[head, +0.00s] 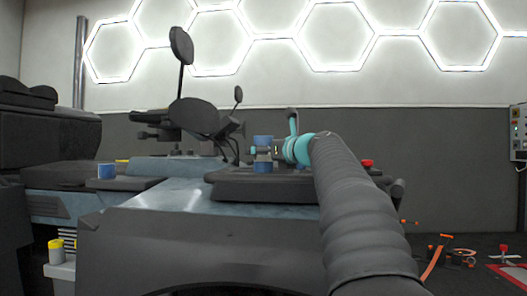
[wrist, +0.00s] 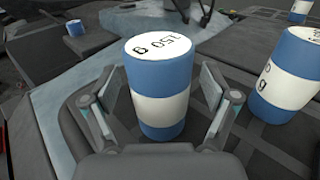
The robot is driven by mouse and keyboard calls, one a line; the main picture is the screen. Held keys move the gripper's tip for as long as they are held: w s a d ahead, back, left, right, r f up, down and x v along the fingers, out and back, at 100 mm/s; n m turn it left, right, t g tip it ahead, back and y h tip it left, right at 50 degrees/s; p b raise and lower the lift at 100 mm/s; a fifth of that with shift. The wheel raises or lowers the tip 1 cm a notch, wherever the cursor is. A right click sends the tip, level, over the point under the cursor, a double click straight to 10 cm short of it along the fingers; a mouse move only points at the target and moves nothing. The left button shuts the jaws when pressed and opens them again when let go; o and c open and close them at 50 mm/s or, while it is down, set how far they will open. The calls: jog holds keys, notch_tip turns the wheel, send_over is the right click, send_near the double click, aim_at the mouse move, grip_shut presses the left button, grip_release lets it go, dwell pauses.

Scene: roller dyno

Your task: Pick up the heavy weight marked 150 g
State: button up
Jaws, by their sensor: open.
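The weight marked 150 (wrist: 160,95) is a blue cylinder with a white middle band and a white top with black print. It stands upright between the two fingers of my gripper (wrist: 157,82) in the wrist view. The fingers are open on either side of it, with a narrow gap showing at each side. In the head view the blue-and-white weight (head: 263,142) shows at the end of my arm, on the dark surface. My gripper is partly hidden there by the arm.
A similar blue-and-white weight (wrist: 287,75) stands close by on the right; its marking is only partly legible. Another small blue one (wrist: 75,28) is farther back left, and one (wrist: 300,8) at the top right. A red-topped object (head: 367,163) is right of my arm.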

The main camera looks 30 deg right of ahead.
jog(key=c, duration=1.4)
